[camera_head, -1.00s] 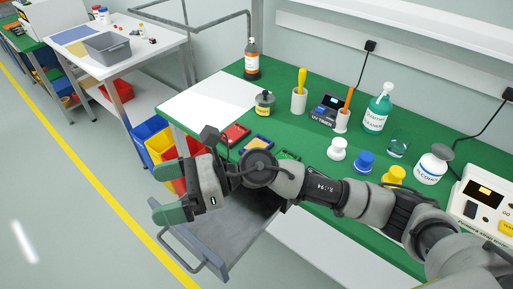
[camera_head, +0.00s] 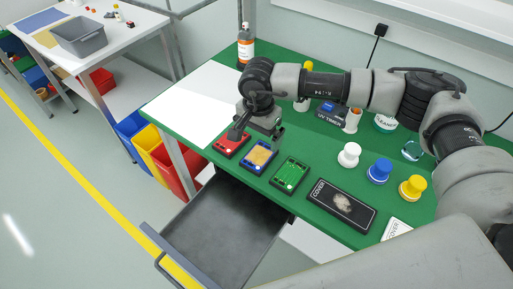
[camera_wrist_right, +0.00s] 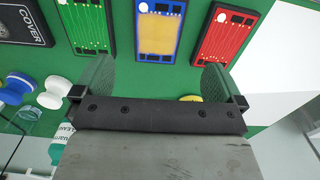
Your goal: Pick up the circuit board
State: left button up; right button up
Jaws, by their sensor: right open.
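Three circuit boards lie in a row on the green bench top: a red one (camera_head: 231,142), a yellow one in a blue frame (camera_head: 258,157) and a green one (camera_head: 290,174). The pictures do not show which one the task means. My right gripper (camera_head: 257,134) is open and empty, pointing down above the red and yellow boards. In the right wrist view the yellow board (camera_wrist_right: 161,32) is centred beyond the open fingers (camera_wrist_right: 157,74), apart from them. The red board (camera_wrist_right: 224,36) and green board (camera_wrist_right: 82,26) lie to either side. My left gripper is not in view.
A black cover (camera_head: 341,205) lies right of the green board. White (camera_head: 349,154), blue (camera_head: 379,171) and yellow (camera_head: 412,188) knobs stand behind it. A grey drawer (camera_head: 222,226) is open below the bench. A white sheet (camera_head: 196,103) lies left of the boards.

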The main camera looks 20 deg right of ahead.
aim_at(259, 155)
jog(key=f, duration=0.2)
jog(key=shift+s+f, duration=0.35)
notch_tip(259, 155, down, 4)
jog(key=shift+w+d+f+p, duration=0.1)
jog(key=shift+w+f+p, duration=0.1)
jog(key=shift+p, duration=0.9)
jog(key=shift+f, duration=0.45)
jog(key=c, duration=1)
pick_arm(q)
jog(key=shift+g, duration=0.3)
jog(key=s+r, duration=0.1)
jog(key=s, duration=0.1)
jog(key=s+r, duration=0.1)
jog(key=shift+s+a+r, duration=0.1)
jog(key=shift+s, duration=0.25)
